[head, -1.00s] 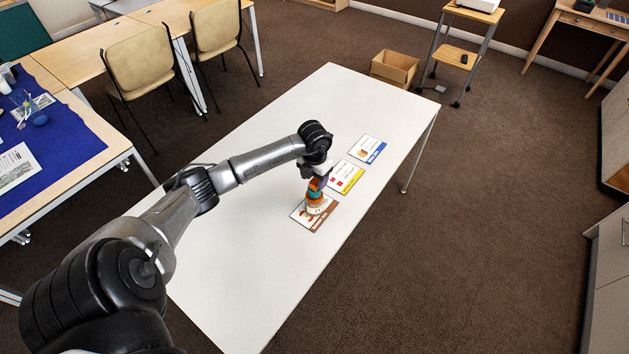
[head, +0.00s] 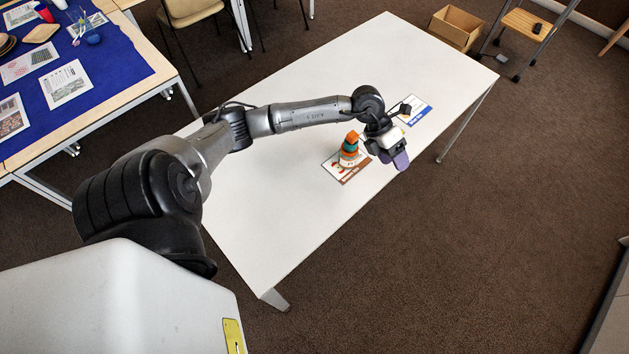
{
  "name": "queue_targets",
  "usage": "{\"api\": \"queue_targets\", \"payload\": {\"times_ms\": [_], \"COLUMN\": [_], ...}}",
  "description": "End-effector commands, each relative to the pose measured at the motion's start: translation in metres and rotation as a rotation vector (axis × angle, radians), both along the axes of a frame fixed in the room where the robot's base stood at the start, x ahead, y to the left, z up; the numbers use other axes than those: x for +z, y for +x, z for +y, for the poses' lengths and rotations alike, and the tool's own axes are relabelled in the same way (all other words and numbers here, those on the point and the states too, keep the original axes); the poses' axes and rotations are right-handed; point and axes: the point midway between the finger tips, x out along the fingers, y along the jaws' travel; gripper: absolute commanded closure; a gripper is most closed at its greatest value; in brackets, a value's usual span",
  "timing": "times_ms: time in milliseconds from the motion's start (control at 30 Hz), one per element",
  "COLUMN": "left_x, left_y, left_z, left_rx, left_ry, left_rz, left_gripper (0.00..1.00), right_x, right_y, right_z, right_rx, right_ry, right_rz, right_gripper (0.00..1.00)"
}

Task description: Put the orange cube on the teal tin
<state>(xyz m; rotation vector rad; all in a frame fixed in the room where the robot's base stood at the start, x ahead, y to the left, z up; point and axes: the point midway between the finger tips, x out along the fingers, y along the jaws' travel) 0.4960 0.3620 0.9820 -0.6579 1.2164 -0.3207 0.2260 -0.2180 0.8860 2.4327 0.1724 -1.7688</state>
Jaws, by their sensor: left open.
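The orange cube (head: 352,136) is on top of a small stack on the white table. It appears to rest on the teal tin (head: 349,147), with orange and white pieces below the tin. The stack stands on a white and brown picture card (head: 340,174). My left gripper (head: 399,163) is open, to the right of the stack and apart from the cube. A purple part shows at its fingertips; I cannot tell whether it belongs to the gripper. My right gripper is out of view.
A blue-edged card (head: 414,109) lies on the white table (head: 270,222) beyond my gripper; my wrist hides the place between the cards. The near part of the table is clear. A cardboard box (head: 456,27) stands on the floor behind. A blue-covered table (head: 110,87) is at the left.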

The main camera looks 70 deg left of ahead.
Motion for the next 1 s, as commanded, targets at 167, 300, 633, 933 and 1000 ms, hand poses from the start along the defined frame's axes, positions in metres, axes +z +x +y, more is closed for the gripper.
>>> {"api": "queue_targets", "payload": {"times_ms": [167,300,633,933,1000], "left_x": [0.03,0.061,0.038,-0.064,-0.077], "left_y": [-0.003,-0.009,-0.048,-0.16,-0.189], "left_z": [-0.098,-0.123,-0.085,-0.095,-0.106], "left_rx": [0.104,0.342,1.296,2.134,2.244], "left_ry": [-0.521,-0.885,-1.367,-1.151,-1.049], "left_rz": [-0.243,-0.355,-0.248,0.305,0.443], "left_gripper": [0.44,0.44,0.44,0.44,0.44], "right_x": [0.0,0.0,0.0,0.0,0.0], "right_y": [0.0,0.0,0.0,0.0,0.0], "right_z": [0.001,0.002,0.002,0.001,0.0], "right_rx": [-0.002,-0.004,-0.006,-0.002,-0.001], "right_ry": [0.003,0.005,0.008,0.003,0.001], "right_rz": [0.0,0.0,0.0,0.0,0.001], "right_gripper": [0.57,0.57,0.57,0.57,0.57]}}
